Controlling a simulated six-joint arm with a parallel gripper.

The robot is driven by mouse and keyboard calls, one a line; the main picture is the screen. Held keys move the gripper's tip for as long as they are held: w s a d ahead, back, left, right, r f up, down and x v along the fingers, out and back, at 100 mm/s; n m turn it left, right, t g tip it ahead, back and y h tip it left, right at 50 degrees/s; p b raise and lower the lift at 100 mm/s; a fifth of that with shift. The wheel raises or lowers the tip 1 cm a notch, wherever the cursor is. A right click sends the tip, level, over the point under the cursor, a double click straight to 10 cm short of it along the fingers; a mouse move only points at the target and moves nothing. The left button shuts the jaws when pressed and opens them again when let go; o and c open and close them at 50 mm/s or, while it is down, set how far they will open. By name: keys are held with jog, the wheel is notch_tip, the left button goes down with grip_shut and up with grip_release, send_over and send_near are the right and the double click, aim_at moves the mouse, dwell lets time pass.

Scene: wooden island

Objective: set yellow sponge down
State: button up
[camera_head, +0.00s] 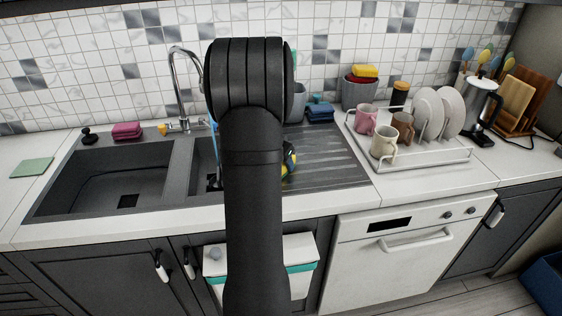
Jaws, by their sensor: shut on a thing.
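My dark arm rises through the middle of the view and covers part of the sink and drainboard. A yellow sponge (365,71) lies on a red one (361,79) on top of the grey container (359,93) at the back wall. I cannot tell whether another yellow sponge is behind my arm.
The sink (108,178) has a tall faucet (182,85); a pink sponge stack (127,130) sits behind it. Blue sponges (320,112) lie behind the ribbed drainboard (335,165), whose right part is clear.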

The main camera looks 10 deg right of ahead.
jog(key=o, duration=0.9)
jog(key=shift+f, duration=0.1)
jog(key=v, duration=1.2)
jog(key=x, duration=1.1)
jog(key=shift+w+d+f, duration=0.1)
jog(key=shift+d+f, duration=0.05)
jog(key=shift+f, duration=0.15)
jog(key=shift+w+r, duration=0.15)
jog(key=shift+r, duration=1.3)
